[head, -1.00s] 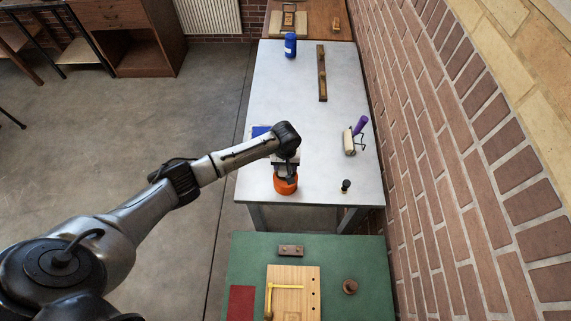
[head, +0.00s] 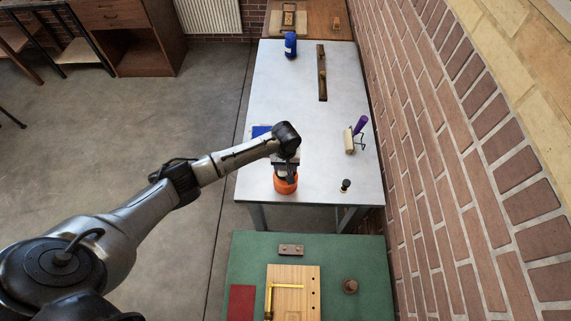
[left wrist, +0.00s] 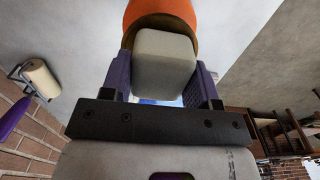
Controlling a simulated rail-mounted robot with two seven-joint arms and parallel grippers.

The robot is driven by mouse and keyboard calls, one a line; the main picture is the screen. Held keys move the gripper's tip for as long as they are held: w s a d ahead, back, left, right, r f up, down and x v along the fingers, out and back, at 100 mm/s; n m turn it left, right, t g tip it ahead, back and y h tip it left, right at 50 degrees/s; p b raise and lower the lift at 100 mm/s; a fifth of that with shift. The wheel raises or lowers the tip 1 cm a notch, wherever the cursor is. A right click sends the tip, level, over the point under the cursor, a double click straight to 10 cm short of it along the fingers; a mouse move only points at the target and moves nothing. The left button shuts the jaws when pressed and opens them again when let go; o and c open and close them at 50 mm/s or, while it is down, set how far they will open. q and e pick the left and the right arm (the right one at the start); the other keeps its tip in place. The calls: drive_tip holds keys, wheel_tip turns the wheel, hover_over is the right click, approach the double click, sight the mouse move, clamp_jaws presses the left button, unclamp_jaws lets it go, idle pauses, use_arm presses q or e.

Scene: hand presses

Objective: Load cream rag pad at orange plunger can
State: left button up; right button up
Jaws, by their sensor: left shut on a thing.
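The orange plunger can (head: 286,186) stands near the front left of the pale table, below my left gripper (head: 285,172). In the left wrist view, my left gripper (left wrist: 163,85) is shut on the cream rag pad (left wrist: 165,65), a rounded block between its two purple fingers. The can (left wrist: 160,14) is just beyond the pad, with a brownish rim around the pad's far end. I cannot tell whether pad and can touch. The pad is mostly hidden by the gripper in the head view. My right gripper is not in view.
A blue item (head: 261,131) lies partly behind my wrist. A small dark-topped stamp (head: 345,186), a cream roller with a purple handle (head: 349,141), a long wooden bar (head: 322,75) and a blue bottle (head: 290,46) are on the table. The table's middle is clear.

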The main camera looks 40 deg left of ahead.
use_arm(q)
drive_tip(key=shift+f, duration=0.1)
idle(0.6)
drive_tip(key=shift+s+f+p, duration=0.1)
drive_tip(key=shift+p, duration=0.2)
idle(0.6)
wheel_tip(320, 180, up, 4)
drive_tip(key=p, duration=0.4)
drive_tip(key=shift+f, duration=0.15)
wheel_tip(320, 180, up, 4)
drive_tip(key=p, duration=0.4)
drive_tip(key=shift+f+p, duration=0.15)
drive_tip(key=shift+p, duration=0.15)
idle(0.5)
